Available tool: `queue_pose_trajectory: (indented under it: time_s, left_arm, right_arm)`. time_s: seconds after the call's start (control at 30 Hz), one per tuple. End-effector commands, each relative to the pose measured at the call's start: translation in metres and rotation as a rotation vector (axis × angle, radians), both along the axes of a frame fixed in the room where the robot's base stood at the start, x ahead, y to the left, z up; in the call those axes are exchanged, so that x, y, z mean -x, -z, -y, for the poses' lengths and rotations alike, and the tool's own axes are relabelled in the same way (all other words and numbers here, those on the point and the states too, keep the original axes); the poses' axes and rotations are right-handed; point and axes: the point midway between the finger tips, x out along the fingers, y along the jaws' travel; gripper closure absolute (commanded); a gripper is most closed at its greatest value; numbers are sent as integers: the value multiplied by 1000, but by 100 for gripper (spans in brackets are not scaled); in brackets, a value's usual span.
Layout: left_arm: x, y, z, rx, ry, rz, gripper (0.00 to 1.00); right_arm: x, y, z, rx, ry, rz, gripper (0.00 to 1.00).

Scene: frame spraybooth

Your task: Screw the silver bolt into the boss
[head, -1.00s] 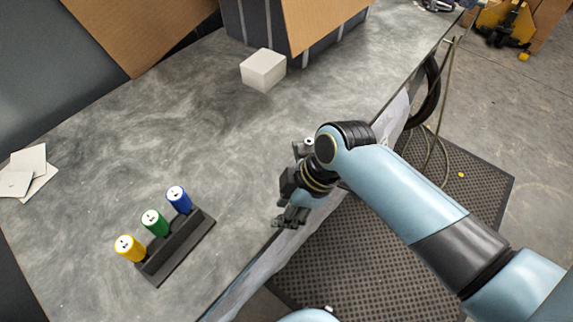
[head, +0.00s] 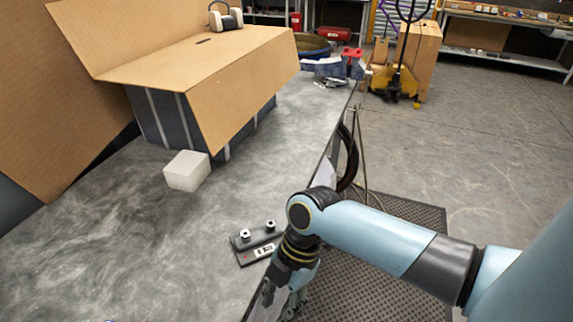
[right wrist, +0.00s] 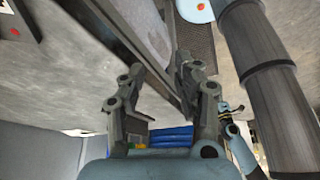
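In the head view a dark plate (head: 243,258) lies on the grey table near its front edge. Two short dark posts with bright ringed tops stand on it, the left post (head: 241,238) and the right post (head: 270,227). I cannot tell which is the boss or whether a silver bolt is in either. My right gripper (head: 279,300) hangs just in front of the plate at the table's edge, apart from the posts. In the right wrist view this gripper (right wrist: 157,78) is open, with nothing between its fingers. My left gripper is not identifiable in either view.
A white block (head: 187,171) sits left of the plate, beside a large dark box (head: 165,122) with cardboard flaps. A vise (head: 335,68) stands at the table's far end. The table (head: 110,235) is clear on the left.

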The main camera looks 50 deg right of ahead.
Motion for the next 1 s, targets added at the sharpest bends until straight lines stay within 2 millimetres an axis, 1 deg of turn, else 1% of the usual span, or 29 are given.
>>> queue_pose_trajectory:
  time_s: [0.1,0.5,0.6,0.77,1.0]
  left_arm:
    - [0,2,0,0,0,0,60]
    - [0,10,0,0,0,0,60]
    - [0,12,0,0,0,0,60]
    - [0,14,0,0,0,0,60]
    - [0,28,0,0,0,-1,60]
  right_arm:
    - [3,1,15,3,-70,-2,68]
    - [13,1,56,2,-306,-1,68]
    - [15,1,62,2,-341,-1,68]
    - [15,1,66,0,-369,-1,68]
    - [11,3,91,3,-499,-1,68]
